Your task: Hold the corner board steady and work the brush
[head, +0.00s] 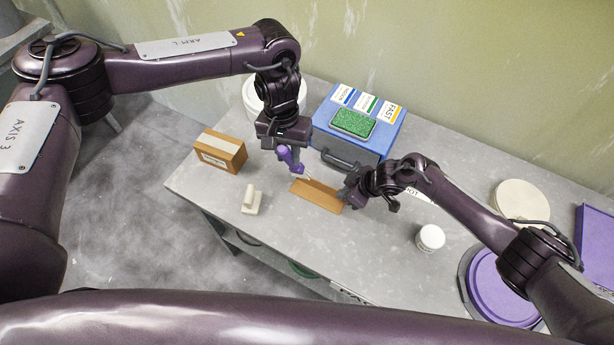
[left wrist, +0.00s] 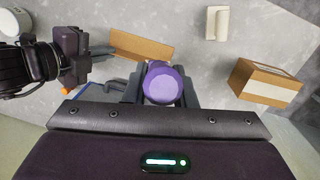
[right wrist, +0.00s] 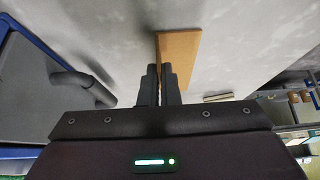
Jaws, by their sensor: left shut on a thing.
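The brown corner board (head: 318,194) lies on the grey bench; it also shows in the left wrist view (left wrist: 142,45) and the right wrist view (right wrist: 180,52). My left gripper (head: 284,148) is shut on the purple-handled brush (head: 290,158), above the bench near the board's left end. The round handle end (left wrist: 162,84) faces the left wrist camera and hides the bristles there. My right gripper (head: 347,197) is at the board's right end. Its fingers (right wrist: 160,85) are close together around or against the board's end; whether they grip it is unclear.
A blue case (head: 340,149) with a green pad (head: 353,123) stands behind the board. A cardboard box (head: 220,152) and a cream tool (head: 251,202) are to the left. A white jar (head: 430,238) and purple lid (head: 503,288) are to the right. Bench before the board is clear.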

